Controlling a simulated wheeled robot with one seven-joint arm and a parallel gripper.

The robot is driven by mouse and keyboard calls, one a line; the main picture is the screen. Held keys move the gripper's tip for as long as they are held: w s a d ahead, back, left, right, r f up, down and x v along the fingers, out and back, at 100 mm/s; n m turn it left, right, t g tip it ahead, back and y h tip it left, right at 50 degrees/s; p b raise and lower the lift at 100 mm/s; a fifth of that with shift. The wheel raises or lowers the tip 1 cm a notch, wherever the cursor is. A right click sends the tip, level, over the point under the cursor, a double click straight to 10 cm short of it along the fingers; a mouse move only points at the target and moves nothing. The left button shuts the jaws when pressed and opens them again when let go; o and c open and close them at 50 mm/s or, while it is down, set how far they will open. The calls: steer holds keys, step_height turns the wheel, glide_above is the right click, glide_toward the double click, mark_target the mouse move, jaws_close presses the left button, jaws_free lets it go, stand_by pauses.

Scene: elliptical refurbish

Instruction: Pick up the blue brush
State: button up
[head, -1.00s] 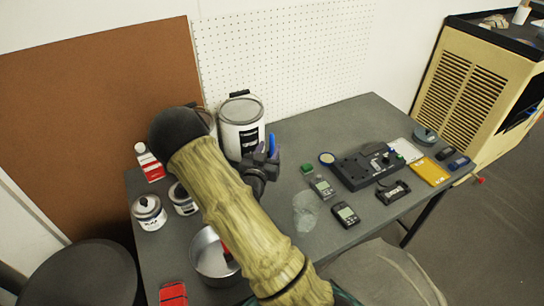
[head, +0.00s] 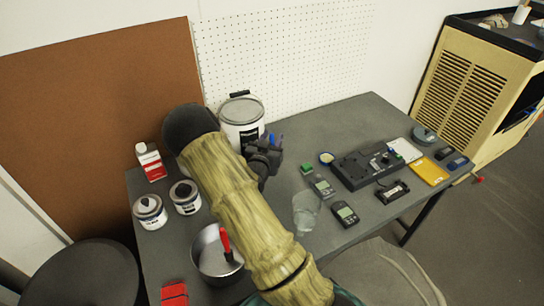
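The blue brush (head: 271,138) shows only as a small upright blue piece at my gripper, in front of the white paint bucket. The rest of it is hidden behind the gripper. My gripper (head: 268,150) is dark and is seen from behind at the end of my arm, over the back of the table. A second small purplish-blue bit shows just right of the blue piece, and I cannot tell what it belongs to. The fingers are too small and covered to tell whether they are open or closed on the brush.
A white paint bucket (head: 242,112) stands close behind the gripper. A metal pot (head: 206,268) with a red-handled tool (head: 226,244), small cans (head: 150,212) and a red-white bottle (head: 150,163) are at left. Electronics (head: 362,168) and meters (head: 345,214) lie to the right.

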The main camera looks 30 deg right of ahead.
steer(key=shift+c, duration=0.2)
jaws_close()
